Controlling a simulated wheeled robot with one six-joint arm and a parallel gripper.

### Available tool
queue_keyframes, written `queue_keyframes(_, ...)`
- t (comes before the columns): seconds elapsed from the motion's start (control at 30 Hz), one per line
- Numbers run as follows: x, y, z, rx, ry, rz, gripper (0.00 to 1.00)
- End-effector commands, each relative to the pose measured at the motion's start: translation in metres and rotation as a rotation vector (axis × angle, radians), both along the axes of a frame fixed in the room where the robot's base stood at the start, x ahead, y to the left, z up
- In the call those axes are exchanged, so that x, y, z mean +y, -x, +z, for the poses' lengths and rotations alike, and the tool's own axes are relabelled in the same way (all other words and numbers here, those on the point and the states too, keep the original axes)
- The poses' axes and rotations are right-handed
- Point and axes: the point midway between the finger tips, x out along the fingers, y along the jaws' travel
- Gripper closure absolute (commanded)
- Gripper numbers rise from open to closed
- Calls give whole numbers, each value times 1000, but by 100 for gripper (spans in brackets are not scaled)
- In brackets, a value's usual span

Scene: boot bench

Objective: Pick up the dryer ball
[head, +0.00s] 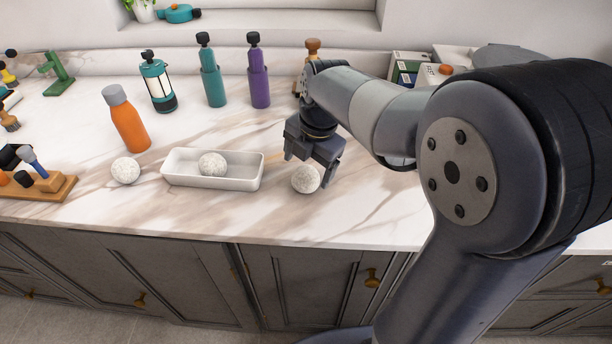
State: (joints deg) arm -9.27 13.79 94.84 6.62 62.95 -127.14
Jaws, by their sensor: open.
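Three white speckled dryer balls show in the head view. One ball (305,180) lies on the marble counter right of the white tray, directly below my gripper. A second ball (212,164) sits inside the white rectangular tray (245,178). A third ball (125,171) lies on the counter left of the tray. My gripper (308,172) points down, open, with its fingers near the right-hand ball. One finger is to the left and above the ball, the other at its right side. I cannot tell whether either finger touches it.
A lantern-like teal bottle (158,84), a teal bottle (212,76) and a purple bottle (258,80) stand behind the tray. A wooden brush stand (50,186) is far left. The counter's front edge is close below the balls.

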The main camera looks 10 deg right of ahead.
Motion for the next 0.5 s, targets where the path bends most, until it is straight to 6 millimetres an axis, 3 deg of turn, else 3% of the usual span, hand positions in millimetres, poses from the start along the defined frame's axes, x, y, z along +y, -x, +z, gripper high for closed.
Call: queue_keyframes(0.5, 5, -14, -52, 0, 0, 1, 18)
